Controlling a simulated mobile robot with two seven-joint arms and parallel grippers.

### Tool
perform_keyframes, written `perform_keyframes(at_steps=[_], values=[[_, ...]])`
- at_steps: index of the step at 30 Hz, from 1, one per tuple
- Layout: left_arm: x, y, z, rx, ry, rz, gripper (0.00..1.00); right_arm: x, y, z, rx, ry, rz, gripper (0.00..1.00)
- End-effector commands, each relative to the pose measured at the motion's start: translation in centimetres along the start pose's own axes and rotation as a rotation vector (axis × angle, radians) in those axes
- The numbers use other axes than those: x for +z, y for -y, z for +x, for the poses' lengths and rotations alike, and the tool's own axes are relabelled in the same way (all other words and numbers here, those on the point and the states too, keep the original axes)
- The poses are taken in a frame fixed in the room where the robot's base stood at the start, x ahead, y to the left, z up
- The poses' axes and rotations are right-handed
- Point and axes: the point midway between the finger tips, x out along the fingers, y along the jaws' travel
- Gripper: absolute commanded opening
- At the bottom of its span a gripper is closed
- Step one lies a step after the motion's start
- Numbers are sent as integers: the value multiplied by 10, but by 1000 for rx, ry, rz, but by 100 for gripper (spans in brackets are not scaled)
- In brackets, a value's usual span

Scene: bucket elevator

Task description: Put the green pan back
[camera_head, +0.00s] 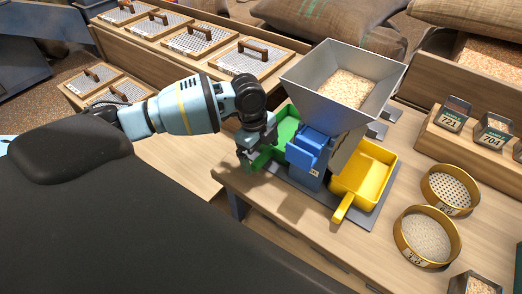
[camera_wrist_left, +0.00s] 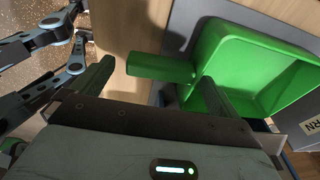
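The green pan (camera_head: 286,127) sits at the left side of the blue machine body (camera_head: 310,150), below the grey hopper (camera_head: 318,75). Part of the pan is hidden behind my left gripper (camera_head: 250,152). In the left wrist view the pan (camera_wrist_left: 265,65) looks empty, and its handle (camera_wrist_left: 158,67) points left. My left gripper (camera_wrist_left: 157,73) is open, its fingers apart. The handle shows between the fingertips, running across the gap. One finger overlaps the pan's near edge in the picture; I cannot tell if they touch. My right gripper is not in view.
A yellow pan (camera_head: 365,175) sits at the machine's right side. Two round sieves (camera_head: 428,236) stand on the table at right. Framed screens (camera_head: 250,58) with handles lie in the rack at back left. Labelled sample boxes (camera_head: 492,132) stand at far right.

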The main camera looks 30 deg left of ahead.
Motion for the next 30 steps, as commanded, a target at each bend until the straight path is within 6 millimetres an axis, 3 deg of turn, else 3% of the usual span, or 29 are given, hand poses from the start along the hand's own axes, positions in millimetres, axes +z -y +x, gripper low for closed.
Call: perform_keyframes(at_steps=[8,21,30], values=[[0,1,-13,-3,0,0,100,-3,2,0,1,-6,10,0],[-1,1,-95,-4,0,0,100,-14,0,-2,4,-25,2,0],[0,0,-121,1,0,0,100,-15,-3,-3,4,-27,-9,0]])
